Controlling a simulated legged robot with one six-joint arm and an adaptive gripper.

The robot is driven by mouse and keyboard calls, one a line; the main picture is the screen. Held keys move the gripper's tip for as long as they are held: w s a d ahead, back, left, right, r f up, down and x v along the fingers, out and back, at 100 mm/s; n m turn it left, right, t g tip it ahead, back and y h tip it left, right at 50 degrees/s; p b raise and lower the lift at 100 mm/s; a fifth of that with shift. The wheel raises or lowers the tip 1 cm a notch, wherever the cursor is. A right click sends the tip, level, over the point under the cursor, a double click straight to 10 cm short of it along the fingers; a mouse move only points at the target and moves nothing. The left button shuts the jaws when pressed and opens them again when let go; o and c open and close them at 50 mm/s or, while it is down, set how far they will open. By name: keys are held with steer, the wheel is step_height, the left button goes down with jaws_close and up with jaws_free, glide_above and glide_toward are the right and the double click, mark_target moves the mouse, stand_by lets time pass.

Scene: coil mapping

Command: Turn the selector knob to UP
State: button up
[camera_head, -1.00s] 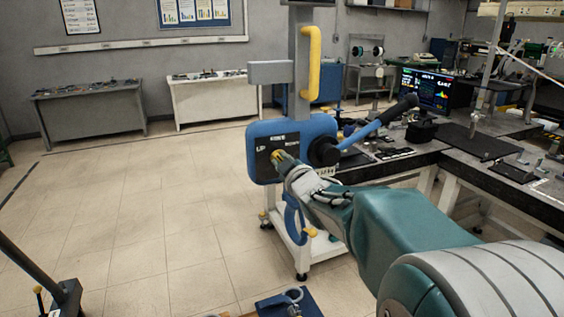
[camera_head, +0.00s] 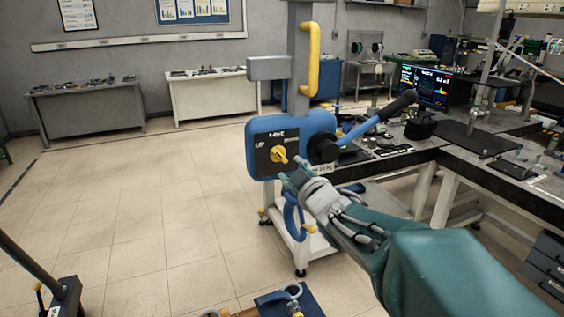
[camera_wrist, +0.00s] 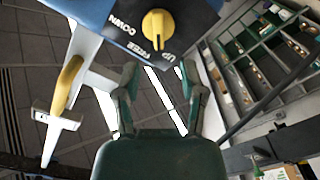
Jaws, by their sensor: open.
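The yellow selector knob (camera_head: 278,154) sits on a black plate on the blue panel (camera_head: 262,127). White lettering reads UP on the plate's left; lettering above the knob is too small to read. In the wrist view the knob (camera_wrist: 156,25) is at the top centre, its bar roughly vertical in that picture, with DOWN lettering to its left and UP lettering just below. Which label its pointer marks I cannot tell. My gripper (camera_head: 293,180) is below and right of the knob, apart from it. In the wrist view my gripper (camera_wrist: 158,75) has its fingers spread and empty.
A blue lever (camera_head: 375,122) with a black grip juts right from the panel's black hub (camera_head: 323,148). A yellow handle (camera_head: 312,62) stands on the post above, and a blue ring-shaped part hangs below. A workbench (camera_head: 480,165) stands right; floor at left is clear.

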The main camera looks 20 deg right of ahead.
steer(key=s, duration=0.5)
steer(key=shift+s, duration=0.15)
steer(key=s+a+f+m+g, duration=0.4)
steer(key=s+a+f+g, duration=0.1)
steer(key=s, duration=0.4)
steer(key=s+a+f+m+g, duration=0.4)
steer(key=s+a+f+g, duration=0.2)
steer(key=s, duration=0.4)
steer(key=shift+f+g, duration=0.65)
steer(key=shift+g, duration=0.05)
